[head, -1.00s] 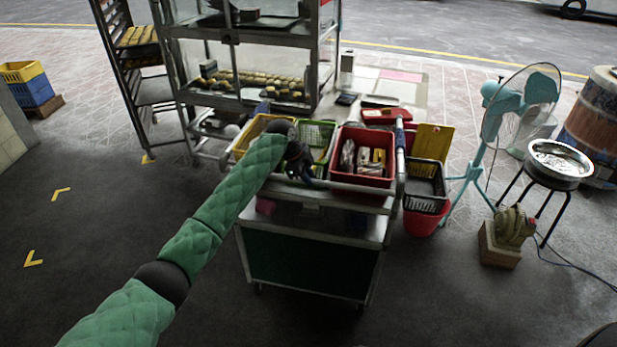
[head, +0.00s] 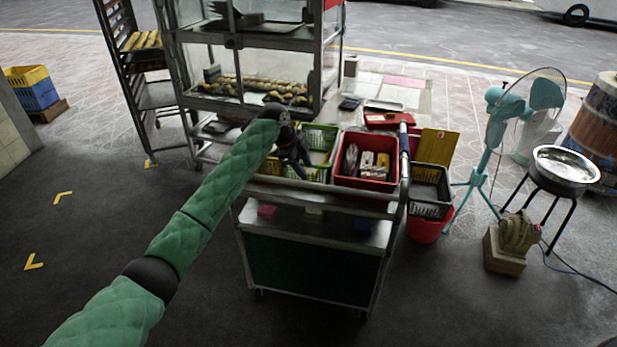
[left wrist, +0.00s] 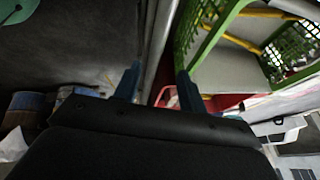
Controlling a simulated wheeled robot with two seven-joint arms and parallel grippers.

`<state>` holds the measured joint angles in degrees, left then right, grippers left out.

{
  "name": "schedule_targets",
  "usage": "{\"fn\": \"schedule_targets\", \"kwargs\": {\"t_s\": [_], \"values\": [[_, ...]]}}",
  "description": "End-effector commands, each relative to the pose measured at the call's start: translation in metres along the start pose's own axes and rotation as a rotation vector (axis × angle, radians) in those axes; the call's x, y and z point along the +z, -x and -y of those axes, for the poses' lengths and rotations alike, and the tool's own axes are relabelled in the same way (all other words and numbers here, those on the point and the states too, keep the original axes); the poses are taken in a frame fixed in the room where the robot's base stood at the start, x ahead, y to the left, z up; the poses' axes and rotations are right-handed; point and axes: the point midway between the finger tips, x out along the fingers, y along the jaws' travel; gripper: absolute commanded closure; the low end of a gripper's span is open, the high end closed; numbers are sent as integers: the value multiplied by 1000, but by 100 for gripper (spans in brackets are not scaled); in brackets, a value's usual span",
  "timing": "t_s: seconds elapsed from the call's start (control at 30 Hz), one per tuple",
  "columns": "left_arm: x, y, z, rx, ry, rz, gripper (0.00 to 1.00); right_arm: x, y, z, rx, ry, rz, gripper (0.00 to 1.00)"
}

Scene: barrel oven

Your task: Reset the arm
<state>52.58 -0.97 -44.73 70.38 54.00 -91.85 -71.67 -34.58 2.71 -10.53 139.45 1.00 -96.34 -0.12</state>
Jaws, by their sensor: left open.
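My left arm, in a green quilted sleeve, reaches in the head view from the lower left to the cart. My left gripper (head: 296,160) is over the cart's near edge, in front of the green basket (head: 318,138) and left of the red basket (head: 366,160). In the left wrist view its two dark fingers (left wrist: 157,88) stand apart with nothing between them. The green basket (left wrist: 222,32) shows above them there, and a bit of red lies beyond the fingers. My right gripper is not in view.
The cart (head: 310,262) has a lower shelf and a metal rail. A glass cabinet with pastries (head: 262,88) stands behind it. A black basket (head: 428,184), a teal fan (head: 503,110) and a stool with a metal bowl (head: 565,166) stand at right.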

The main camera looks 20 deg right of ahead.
Motion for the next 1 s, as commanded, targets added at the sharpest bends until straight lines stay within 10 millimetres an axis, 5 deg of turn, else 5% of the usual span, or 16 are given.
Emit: {"fn": "schedule_targets", "kwargs": {"t_s": [0.57, 1.0], "values": [[0, 14, 0, 1, 12, 0, 59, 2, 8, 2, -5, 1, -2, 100], [5, 22, 3, -43, 392, 73, 59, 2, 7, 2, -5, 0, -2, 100]]}}
